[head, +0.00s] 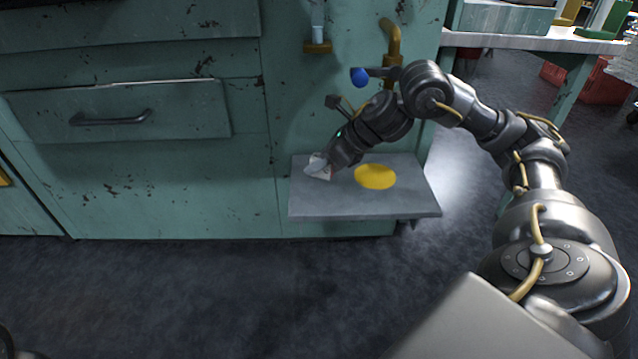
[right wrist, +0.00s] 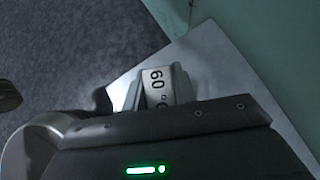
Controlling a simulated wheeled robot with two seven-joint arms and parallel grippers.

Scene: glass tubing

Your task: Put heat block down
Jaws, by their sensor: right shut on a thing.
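The heat block (head: 319,168) is a small pale metal block. In the right wrist view it (right wrist: 157,88) shows a face marked "60" with a degree sign. My right gripper (head: 322,164) is shut on it, over the left part of a grey shelf (head: 350,208). The block is left of the yellow disc (head: 376,176) on that shelf. I cannot tell whether the block touches the shelf or hangs just above it. Part of the block is hidden by my fingers. My left gripper is not in view.
The shelf juts from a worn teal cabinet (head: 160,185) with a drawer handle (head: 111,118). Above it are a brass pipe (head: 393,42), a blue knob (head: 359,77) and a glass tube (head: 318,25) in a brass holder. The shelf's front right is bare.

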